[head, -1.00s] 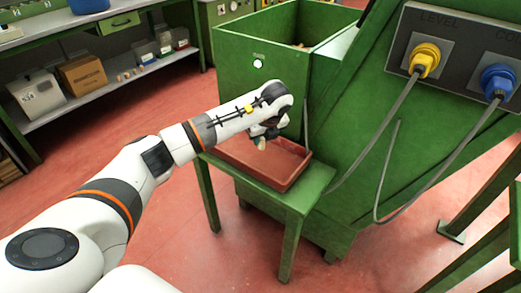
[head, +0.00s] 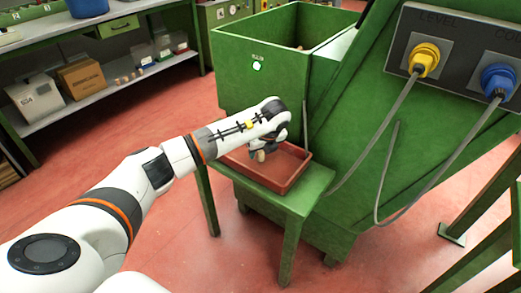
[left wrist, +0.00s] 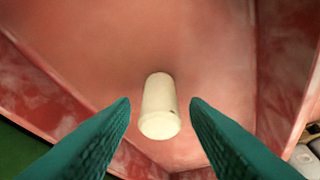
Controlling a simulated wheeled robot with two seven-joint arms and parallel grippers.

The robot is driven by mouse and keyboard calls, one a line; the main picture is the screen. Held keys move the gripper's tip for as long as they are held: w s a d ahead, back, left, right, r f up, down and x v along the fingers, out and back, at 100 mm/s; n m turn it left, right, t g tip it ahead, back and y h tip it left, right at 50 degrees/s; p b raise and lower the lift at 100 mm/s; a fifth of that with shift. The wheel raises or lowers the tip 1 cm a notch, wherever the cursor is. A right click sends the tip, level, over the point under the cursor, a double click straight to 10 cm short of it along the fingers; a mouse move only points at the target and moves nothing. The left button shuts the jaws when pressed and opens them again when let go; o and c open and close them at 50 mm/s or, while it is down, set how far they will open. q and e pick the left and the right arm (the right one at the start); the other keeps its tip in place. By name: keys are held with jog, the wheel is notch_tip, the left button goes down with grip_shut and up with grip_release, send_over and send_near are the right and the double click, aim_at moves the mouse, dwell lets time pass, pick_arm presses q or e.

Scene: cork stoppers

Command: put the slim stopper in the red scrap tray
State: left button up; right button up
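The red scrap tray (head: 292,180) sits on a small green stand in the head view. My left gripper (head: 262,153) is low over its near left part, pointing down. A slim pale stopper (head: 260,157) shows just below the fingers. In the left wrist view the stopper (left wrist: 159,105) is between the two teal fingertips (left wrist: 160,103), with a gap on both sides, so the gripper is open. The tray's red floor and walls (left wrist: 60,85) surround it. I cannot tell whether the stopper touches the tray floor. My right gripper is not in view.
A green hopper bin (head: 270,85) with a lit green button (head: 257,66) stands behind the tray. Grey cables with a yellow plug (head: 425,60) and a blue plug (head: 497,80) hang at the right. A shelf (head: 110,85) with boxes is at the back left.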

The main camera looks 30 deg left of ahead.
pick_arm(q)
jog(key=shift+r, duration=0.2)
jog(key=shift+p+v, duration=0.35)
jog(key=shift+v, duration=0.75)
jog(key=p+v, duration=0.1)
jog(key=v, duration=0.8)
jog(key=shift+r, duration=0.35)
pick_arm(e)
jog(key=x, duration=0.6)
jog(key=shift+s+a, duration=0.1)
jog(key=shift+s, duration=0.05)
